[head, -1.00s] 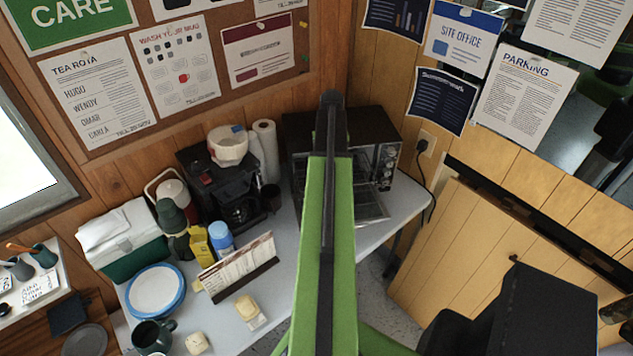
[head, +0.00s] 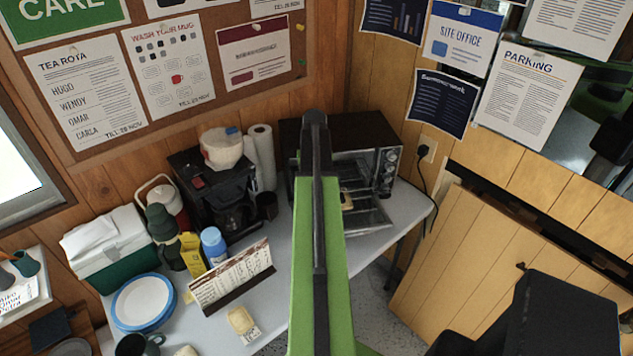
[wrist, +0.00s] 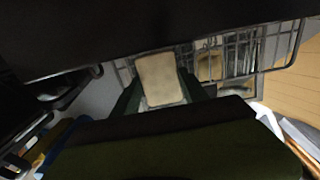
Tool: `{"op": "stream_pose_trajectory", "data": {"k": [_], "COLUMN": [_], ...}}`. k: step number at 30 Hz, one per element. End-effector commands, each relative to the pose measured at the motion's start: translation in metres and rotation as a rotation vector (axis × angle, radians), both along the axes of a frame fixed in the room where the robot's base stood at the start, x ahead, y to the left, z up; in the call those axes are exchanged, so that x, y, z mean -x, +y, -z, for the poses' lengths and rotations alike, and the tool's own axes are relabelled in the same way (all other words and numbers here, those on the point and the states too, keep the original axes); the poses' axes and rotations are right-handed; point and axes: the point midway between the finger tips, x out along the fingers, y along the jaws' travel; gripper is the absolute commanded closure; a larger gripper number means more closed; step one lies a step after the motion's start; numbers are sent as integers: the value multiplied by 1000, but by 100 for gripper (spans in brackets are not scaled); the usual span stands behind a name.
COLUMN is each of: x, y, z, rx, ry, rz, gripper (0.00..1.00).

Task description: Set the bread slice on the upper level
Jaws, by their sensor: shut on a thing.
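The bread slice (wrist: 160,80) is pale with a tan edge and stands out between the two dark fingers of my gripper (wrist: 161,92) in the wrist view. My gripper is shut on it. A wire rack (wrist: 262,50) lies just beyond and to the right of the slice. In the head view, the toaster oven (head: 375,135) stands at the back with its door (head: 368,222) folded down. A small tan piece (head: 347,201) shows at the oven opening beside my arm; I cannot tell whether it is the held slice. My arm hides the gripper and part of the oven there.
A coffee maker (head: 212,190) and paper towel roll (head: 262,155) stand left of the oven. A menu stand (head: 232,278), blue-rimmed plate (head: 143,302) and butter-coloured block (head: 241,320) are nearer. Free tabletop (head: 275,245) lies left of my arm.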

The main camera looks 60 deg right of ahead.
Motion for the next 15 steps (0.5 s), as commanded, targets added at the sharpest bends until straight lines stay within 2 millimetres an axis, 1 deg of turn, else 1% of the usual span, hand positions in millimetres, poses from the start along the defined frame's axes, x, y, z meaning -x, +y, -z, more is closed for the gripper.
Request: {"op": "stream_pose_trajectory", "data": {"k": [2, 3, 6, 7, 15], "x": [0, 0, 0, 0, -1], "y": [0, 0, 0, 0, 0], "z": [4, 2, 2, 2, 2], "rx": [0, 0, 0, 0, 0], "ry": [0, 0, 0, 0, 0], "rz": [0, 0, -1, -1, -1], "gripper": [87, 43, 30, 26, 26]}}
